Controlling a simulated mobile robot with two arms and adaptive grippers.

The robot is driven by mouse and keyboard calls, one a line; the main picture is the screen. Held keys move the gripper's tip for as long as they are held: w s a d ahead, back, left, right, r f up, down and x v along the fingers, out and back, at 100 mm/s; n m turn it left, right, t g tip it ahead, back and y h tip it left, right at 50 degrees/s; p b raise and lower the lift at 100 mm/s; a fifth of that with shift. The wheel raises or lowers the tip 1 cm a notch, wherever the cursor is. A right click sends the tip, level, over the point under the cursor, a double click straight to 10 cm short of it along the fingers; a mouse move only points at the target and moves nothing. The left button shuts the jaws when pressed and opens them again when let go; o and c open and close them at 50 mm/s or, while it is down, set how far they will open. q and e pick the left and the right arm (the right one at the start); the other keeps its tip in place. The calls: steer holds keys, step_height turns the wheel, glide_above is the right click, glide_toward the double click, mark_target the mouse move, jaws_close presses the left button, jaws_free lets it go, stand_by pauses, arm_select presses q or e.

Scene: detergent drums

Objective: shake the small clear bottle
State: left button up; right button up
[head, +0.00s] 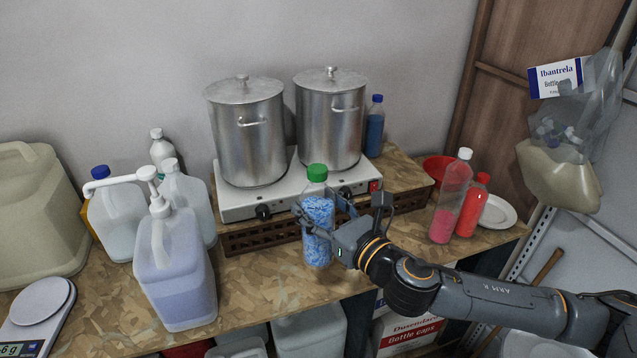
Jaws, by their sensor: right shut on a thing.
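The small clear bottle (318,222) has a green cap and blue and white granules inside. It is upright at the front of the counter, before the hot plate. My right gripper (322,222) comes in from the right and is shut around the bottle's middle. I cannot tell whether the bottle's base touches the counter. My left gripper is out of view.
Two steel pots (247,135) stand on a white hot plate (240,206) behind the bottle. A pump jug (176,268) and a scale (38,310) are at left. Pink and red bottles (452,200) stand at right. The counter (260,285) left of the bottle is bare.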

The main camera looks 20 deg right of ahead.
mark_target(320, 169)
steer(key=shift+w+d+r, duration=0.1)
steer(key=shift+d+r, duration=0.05)
steer(key=shift+r, duration=3.9)
step_height(320, 169, down, 7)
steer(key=shift+f, duration=0.2)
steer(key=shift+r, duration=0.15)
